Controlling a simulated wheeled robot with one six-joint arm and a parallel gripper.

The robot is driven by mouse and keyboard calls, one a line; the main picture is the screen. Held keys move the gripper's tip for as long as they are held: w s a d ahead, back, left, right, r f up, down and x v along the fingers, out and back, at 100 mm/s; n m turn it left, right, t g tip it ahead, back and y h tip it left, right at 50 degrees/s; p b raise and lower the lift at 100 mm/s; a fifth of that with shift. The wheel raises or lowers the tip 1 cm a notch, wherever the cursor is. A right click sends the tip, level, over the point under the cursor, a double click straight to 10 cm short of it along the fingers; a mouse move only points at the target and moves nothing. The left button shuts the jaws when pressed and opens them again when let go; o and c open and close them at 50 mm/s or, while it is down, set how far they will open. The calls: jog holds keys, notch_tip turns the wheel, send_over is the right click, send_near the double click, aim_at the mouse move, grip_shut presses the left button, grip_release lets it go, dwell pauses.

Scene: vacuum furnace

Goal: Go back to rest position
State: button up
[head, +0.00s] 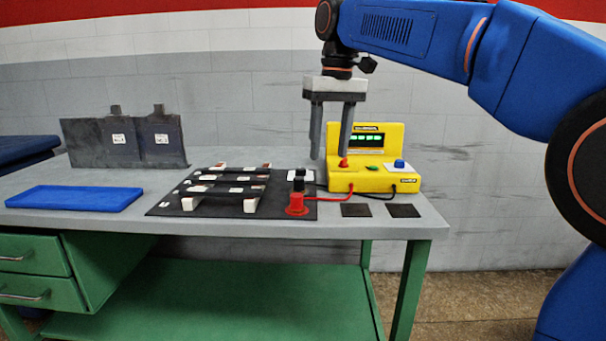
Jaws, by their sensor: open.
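My gripper (331,154) hangs from my blue arm, fingers pointing down, in the head view. It is open and empty, with a gap between its two grey fingers. It is above the right half of the table (250,222). Its fingertips overlap the left edge of the yellow meter (375,178) in the picture. I cannot tell the exact distance between them.
Left of the meter lies a dark mat (280,208) with bars on white blocks. A red probe (297,204) and a black one (298,180) stand there. A blue tray (75,198), dark upright plates (125,142) and two dark squares (356,210) occupy the table.

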jog(key=s+d+f+m+t, duration=0.2)
jog(key=s+d+f, duration=0.9)
jog(key=s+f, duration=0.3)
jog(key=s+d+f+m+t, duration=0.2)
jog(key=s+d+f+m, duration=0.1)
jog(key=s+d+f, duration=0.9)
notch_tip(320, 180, down, 4)
jog(key=shift+s+f+h, duration=0.25)
jog(key=shift+s+h, duration=0.15)
jog(key=shift+s, duration=0.65)
